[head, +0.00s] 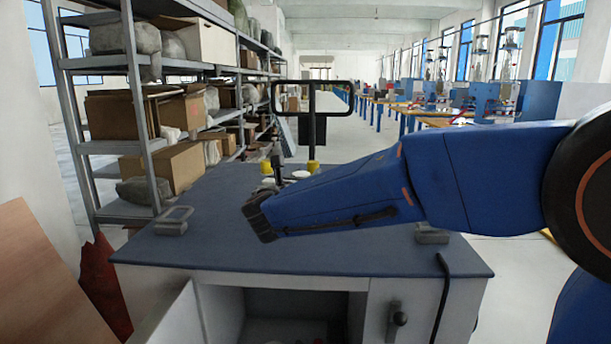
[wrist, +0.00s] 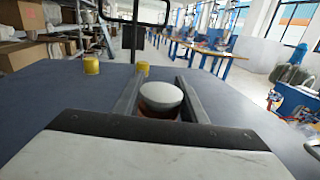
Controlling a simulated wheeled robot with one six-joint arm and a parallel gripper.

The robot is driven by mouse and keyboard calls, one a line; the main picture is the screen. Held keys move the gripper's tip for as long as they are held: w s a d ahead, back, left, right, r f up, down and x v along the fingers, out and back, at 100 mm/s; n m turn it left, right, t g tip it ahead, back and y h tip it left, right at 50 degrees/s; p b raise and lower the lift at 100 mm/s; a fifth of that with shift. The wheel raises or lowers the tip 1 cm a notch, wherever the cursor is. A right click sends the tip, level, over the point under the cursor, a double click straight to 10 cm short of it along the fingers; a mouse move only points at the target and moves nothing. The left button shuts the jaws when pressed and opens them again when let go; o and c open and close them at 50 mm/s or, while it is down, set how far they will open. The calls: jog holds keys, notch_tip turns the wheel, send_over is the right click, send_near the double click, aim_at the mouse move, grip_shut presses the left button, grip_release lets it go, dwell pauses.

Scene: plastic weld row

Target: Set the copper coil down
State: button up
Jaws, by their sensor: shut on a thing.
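The copper coil (wrist: 160,98) shows in the wrist view as a squat round piece with a pale white top and a reddish-brown side. It sits between the two long grey fingers of my gripper (wrist: 159,82), which is shut on it. Its lower part is hidden by the gripper body, so I cannot tell whether it touches the worktop (wrist: 60,100). In the head view my blue arm reaches left over the dark blue-grey worktop (head: 215,205). A white round top (head: 300,174) shows just beyond the arm; I cannot tell whether it is the coil.
Two yellow caps, one at left (wrist: 91,65) and one at right (wrist: 143,69), stand beyond the fingers. A black frame (head: 312,84) rises at the worktop's back. Loaded shelves (head: 150,140) stand at left.

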jog(key=o, duration=1.4)
jog(key=shift+f, duration=0.1)
jog(key=v, duration=1.2)
